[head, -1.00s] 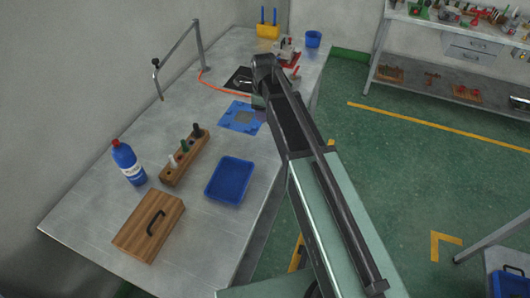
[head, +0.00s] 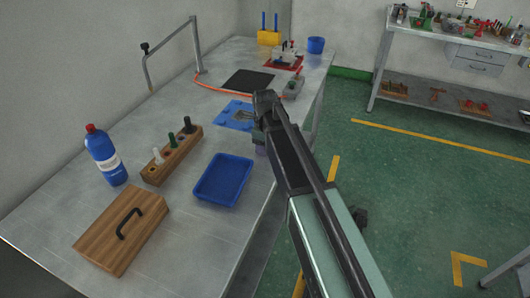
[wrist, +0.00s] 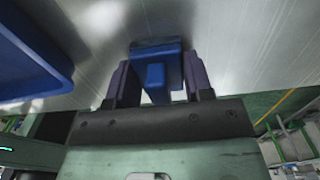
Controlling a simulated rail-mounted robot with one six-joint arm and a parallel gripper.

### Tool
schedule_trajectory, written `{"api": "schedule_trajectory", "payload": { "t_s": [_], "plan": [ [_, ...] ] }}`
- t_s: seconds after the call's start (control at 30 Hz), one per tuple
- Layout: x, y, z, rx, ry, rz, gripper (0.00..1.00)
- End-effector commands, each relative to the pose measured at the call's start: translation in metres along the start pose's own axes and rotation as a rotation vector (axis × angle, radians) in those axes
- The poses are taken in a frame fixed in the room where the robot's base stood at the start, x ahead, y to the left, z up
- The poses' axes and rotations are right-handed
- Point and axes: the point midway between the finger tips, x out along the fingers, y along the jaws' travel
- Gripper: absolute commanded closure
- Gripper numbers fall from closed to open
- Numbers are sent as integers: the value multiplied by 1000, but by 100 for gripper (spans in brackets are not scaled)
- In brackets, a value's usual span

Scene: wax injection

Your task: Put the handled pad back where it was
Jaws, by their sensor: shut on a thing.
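My gripper (wrist: 157,72) is shut on a blue thing with a narrow blue grip, taken to be the handled pad (wrist: 156,48). The two dark purple-grey fingers stand on either side of it in the wrist view. In the head view my gripper (head: 261,146) is at the table's right edge, between the blue plate (head: 229,119) and the blue tray (head: 222,180). My own arm mostly hides the gripper there, and the pad cannot be made out. Whether the pad touches the table is unclear.
A wooden rack (head: 158,174) with several handled tools, a blue bottle (head: 105,158) and a wooden board with black handle (head: 122,228) stand to the left. A black mat (head: 249,81) and orange hose (head: 215,89) lie farther back. The front right tabletop is bare.

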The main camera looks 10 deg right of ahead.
Motion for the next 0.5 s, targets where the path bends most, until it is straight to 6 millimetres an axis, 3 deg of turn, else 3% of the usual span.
{"api": "schedule_trajectory", "payload": {
  "t_s": [0.27, 0.3, 0.43, 0.5],
  "plan": [
    [3, 0, 0, 0, 0, 0, 72],
    [1, 0, 0, 0, 0, 0, 47],
    [0, 0, 0, 0, 0, 0, 28],
    [0, 0, 0, 0, 0, 0, 28]
  ]
}}
